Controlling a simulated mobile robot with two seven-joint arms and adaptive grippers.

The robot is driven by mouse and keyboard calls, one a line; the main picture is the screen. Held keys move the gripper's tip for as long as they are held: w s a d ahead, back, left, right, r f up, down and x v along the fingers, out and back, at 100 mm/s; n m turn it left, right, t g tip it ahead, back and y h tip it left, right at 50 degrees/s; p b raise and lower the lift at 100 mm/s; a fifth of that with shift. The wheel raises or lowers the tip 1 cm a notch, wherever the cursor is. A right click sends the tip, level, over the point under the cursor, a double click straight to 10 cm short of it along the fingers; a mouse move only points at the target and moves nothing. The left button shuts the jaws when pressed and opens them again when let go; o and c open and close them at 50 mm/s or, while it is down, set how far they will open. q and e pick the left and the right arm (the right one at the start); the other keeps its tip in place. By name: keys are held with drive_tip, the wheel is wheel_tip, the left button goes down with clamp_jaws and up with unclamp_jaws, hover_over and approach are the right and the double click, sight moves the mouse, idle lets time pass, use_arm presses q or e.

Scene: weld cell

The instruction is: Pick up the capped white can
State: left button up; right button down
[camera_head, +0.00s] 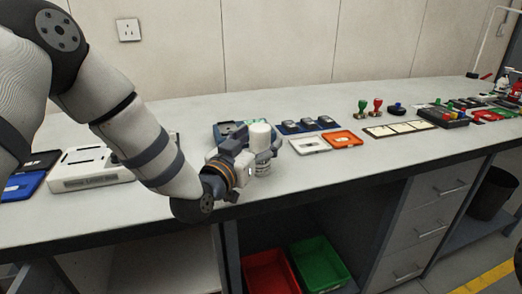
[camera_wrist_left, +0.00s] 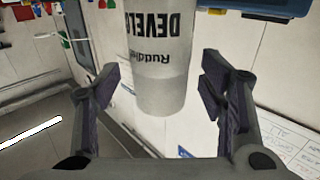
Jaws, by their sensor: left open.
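The capped white can (camera_head: 260,135) stands upright on the workbench near its front edge, partly hidden by my left gripper. Its pale cap shows above the gripper and part of its printed label shows below. In the left wrist view the can (camera_wrist_left: 158,60) appears upside down with dark lettering, in the gap between the fingers. My left gripper (camera_head: 259,152) is open at the can, and in the wrist view the fingers (camera_wrist_left: 160,88) lie to either side with visible gaps. My right gripper is not in view.
Behind the can lies a blue-grey tray (camera_head: 222,130). A white tray (camera_head: 309,145) and an orange tray (camera_head: 343,139) lie just right of it. Red (camera_head: 270,272) and green (camera_head: 320,264) bins sit below the bench.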

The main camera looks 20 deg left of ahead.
use_arm(q)
drive_tip(key=shift+w+d, duration=0.1)
drive_tip(key=shift+w, duration=0.55)
drive_tip(key=c, duration=1.4)
drive_tip(key=shift+r, duration=0.15)
clamp_jaws()
